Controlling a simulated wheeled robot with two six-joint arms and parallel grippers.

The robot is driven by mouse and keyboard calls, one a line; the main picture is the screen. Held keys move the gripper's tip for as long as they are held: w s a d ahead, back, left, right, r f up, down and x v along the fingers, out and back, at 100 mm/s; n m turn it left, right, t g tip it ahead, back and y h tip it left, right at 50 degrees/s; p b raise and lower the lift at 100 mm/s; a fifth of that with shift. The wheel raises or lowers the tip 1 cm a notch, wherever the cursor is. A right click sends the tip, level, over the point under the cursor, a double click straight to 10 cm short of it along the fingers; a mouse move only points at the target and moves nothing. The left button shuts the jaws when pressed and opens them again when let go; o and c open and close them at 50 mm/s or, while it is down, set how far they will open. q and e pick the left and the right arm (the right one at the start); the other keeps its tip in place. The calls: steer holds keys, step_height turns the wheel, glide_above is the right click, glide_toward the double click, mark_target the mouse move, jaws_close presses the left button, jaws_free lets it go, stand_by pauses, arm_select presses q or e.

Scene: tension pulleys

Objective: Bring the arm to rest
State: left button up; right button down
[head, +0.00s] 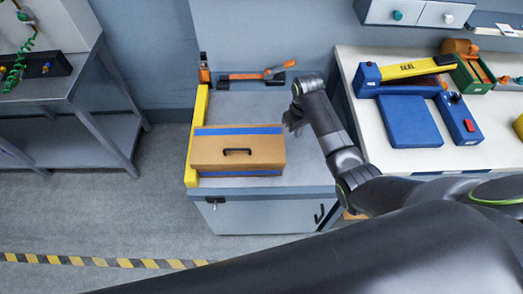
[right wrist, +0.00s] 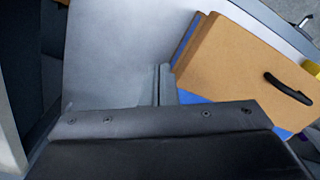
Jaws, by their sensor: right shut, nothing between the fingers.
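My right arm (head: 330,130) reaches in from the right over the grey cabinet top. Its gripper (head: 291,122) is close to the right side of a cardboard box (head: 215,155) with blue tape and a black handle. In the right wrist view the fingers (right wrist: 163,85) are shut with nothing between them. The box (right wrist: 235,65) lies just to their right there, and I cannot tell whether they touch it. My left gripper is not in view.
A yellow bar (head: 197,125) runs along the cabinet's left edge. An orange-handled tool (head: 258,75) lies at its back. The white bench (head: 355,130) at right holds a blue-and-yellow sealer (head: 403,72) and a blue pad (head: 408,122). Hazard tape (head: 100,262) crosses the floor.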

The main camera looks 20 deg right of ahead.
steer(key=shift+r+p, duration=0.35)
steer(key=shift+r, duration=0.2)
